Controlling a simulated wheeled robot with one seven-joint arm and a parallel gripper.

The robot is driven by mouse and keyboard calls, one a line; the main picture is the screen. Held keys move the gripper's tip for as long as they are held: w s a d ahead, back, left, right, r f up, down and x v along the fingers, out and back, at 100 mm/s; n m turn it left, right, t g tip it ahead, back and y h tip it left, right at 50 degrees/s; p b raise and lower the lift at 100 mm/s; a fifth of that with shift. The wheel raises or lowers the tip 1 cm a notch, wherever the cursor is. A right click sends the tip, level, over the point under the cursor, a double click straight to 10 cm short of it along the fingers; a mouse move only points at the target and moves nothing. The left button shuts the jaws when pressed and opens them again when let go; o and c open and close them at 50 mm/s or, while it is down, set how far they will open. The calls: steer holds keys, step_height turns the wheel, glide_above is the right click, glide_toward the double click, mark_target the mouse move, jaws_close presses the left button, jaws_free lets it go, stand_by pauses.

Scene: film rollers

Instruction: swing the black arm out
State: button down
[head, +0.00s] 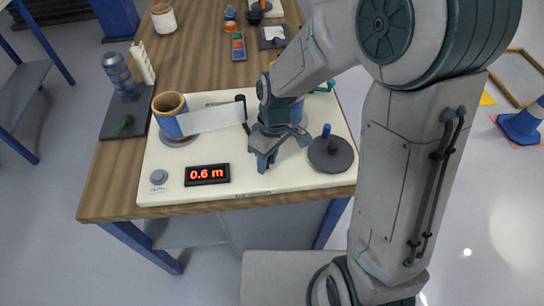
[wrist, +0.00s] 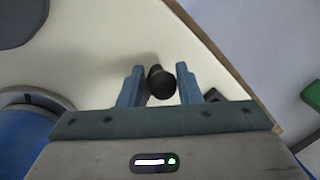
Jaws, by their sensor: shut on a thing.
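The black arm shows in the wrist view as a short dark round knob (wrist: 160,84) between the two blue-grey fingers. My gripper (wrist: 170,88) is shut on it, with the fingertips on either side of the knob. In the head view my gripper (head: 264,163) points down at the cream board (head: 285,180), near its front middle. The knob is hidden there behind the fingers, and how the arm is turned cannot be told.
A brown-and-blue roll (head: 171,114) stands on the left, with a pale film strip (head: 210,119) running to a black upright post (head: 242,108). A dark disc (head: 331,154) with a blue peg lies right of my gripper. A red display (head: 207,174) reads 0.6 m.

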steer(key=shift+a+r, duration=0.15)
steer(key=shift+a, duration=0.05)
steer(key=c, duration=1.2)
jaws_free()
steer(key=shift+s, duration=0.1)
steer(key=shift+o, duration=0.2)
steer(key=shift+d, duration=0.1)
step_height(320, 180, up, 14)
steer(key=w+d, duration=0.1)
steer(key=w, duration=0.1)
steer(key=shift+d+f, duration=0.2)
steer(key=shift+f, duration=0.05)
steer(key=shift+w+d, duration=0.1)
steer(key=s+d+m+t, duration=0.2)
steer(key=s+d+m, duration=0.3)
steer(key=d, duration=0.2)
steer(key=s+d+r+m+t+h, duration=0.1)
steer(key=s+d+m+t, duration=0.1)
steer(key=s+d+m, duration=0.3)
steer(key=d+m, duration=0.1)
steer(key=d, duration=0.2)
steer(key=shift+d+t, duration=0.2)
steer(key=shift+t, duration=0.1)
